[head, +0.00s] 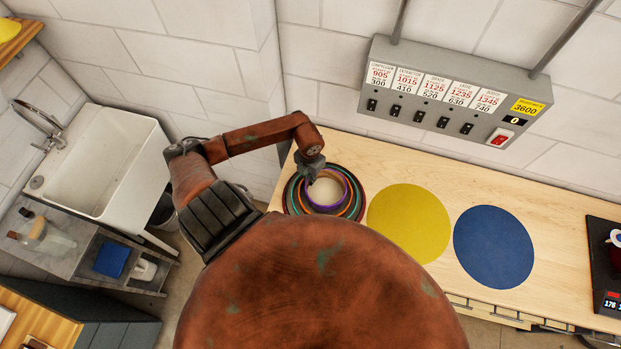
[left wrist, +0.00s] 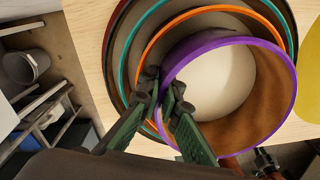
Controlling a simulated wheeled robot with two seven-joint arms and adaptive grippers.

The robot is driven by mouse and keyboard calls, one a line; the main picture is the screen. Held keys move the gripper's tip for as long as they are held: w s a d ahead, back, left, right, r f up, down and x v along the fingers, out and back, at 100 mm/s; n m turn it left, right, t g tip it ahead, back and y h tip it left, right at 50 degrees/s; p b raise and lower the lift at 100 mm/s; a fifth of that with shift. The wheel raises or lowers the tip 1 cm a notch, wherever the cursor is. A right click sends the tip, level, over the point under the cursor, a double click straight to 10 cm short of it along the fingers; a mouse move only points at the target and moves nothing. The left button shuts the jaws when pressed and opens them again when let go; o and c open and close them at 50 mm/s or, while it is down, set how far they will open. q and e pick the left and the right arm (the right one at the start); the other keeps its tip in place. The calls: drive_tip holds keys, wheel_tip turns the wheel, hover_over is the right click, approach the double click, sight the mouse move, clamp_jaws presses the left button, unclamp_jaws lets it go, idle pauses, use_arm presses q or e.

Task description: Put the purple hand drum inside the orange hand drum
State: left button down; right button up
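The purple hand drum (head: 346,188) is a ring with a pale head, sitting over the nested drums on the bench. In the left wrist view the purple drum (left wrist: 228,40) looks nearer the camera than the orange hand drum (left wrist: 142,52) and off-centre toward the lower right, its wall overlapping the orange rim. The orange drum sits within a teal and a dark ring. My left gripper (head: 311,180) has one finger on each side of the purple wall, closed on it; its fingers show in the left wrist view (left wrist: 163,92). My right gripper is not in view.
A yellow disc (head: 408,223) and a blue disc (head: 493,247) lie flat to the right on the wooden bench (head: 450,185). A black device (head: 603,265) stands at the far right. A grey switch box (head: 450,95) is on the wall behind. A sink (head: 95,155) is at left.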

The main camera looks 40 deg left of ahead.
use_arm(q)
drive_tip(key=shift+f, duration=0.35)
drive_tip(key=c, duration=2.4)
unclamp_jaws()
drive_tip(key=shift+r+p, duration=0.3)
drive_tip(key=shift+r, duration=0.3)
wheel_tip(320, 180, up, 11)
drive_tip(key=b, duration=0.3)
drive_tip(key=shift+a+f, duration=0.1)
drive_tip(key=shift+f, duration=0.05)
drive_tip(key=shift+r, duration=0.7)
